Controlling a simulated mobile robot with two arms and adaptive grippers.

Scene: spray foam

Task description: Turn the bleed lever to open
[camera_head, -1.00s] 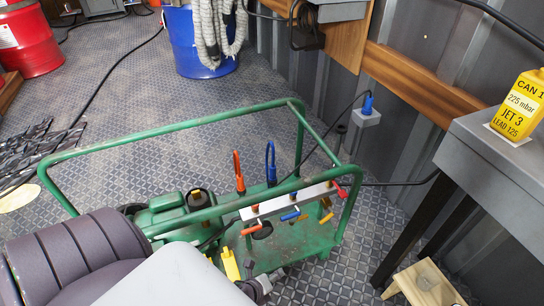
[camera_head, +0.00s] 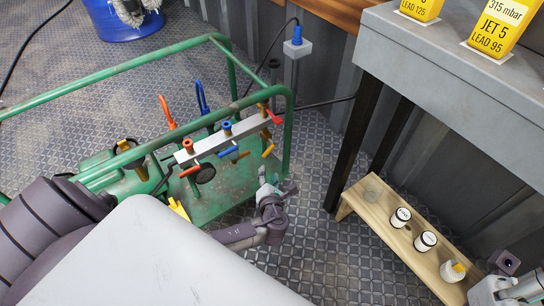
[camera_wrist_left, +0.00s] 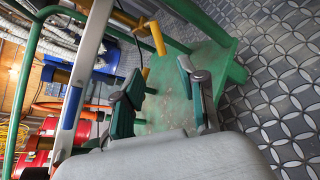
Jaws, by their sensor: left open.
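The pale manifold bar (camera_head: 230,138) is fixed to the green frame. An orange lever (camera_head: 190,171), a blue lever (camera_head: 225,152) and a yellow lever (camera_head: 268,151) hang along it. A small red handle (camera_head: 274,118) is at its right end. I cannot tell by any label which is the bleed lever. My left gripper (camera_head: 275,186) is open and empty, below the bar's right end and apart from the levers. In the left wrist view its open fingers (camera_wrist_left: 163,92) show, with the yellow lever (camera_wrist_left: 157,38) beyond them. My right gripper (camera_head: 505,280) is partly cut off at lower right.
The green tube frame (camera_head: 275,95) surrounds the bar and a green machine. A wooden rack (camera_head: 375,205) with white-capped cylinders stands at right, below a grey table (camera_head: 450,75) with yellow cans. Patterned floor is free between frame and rack.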

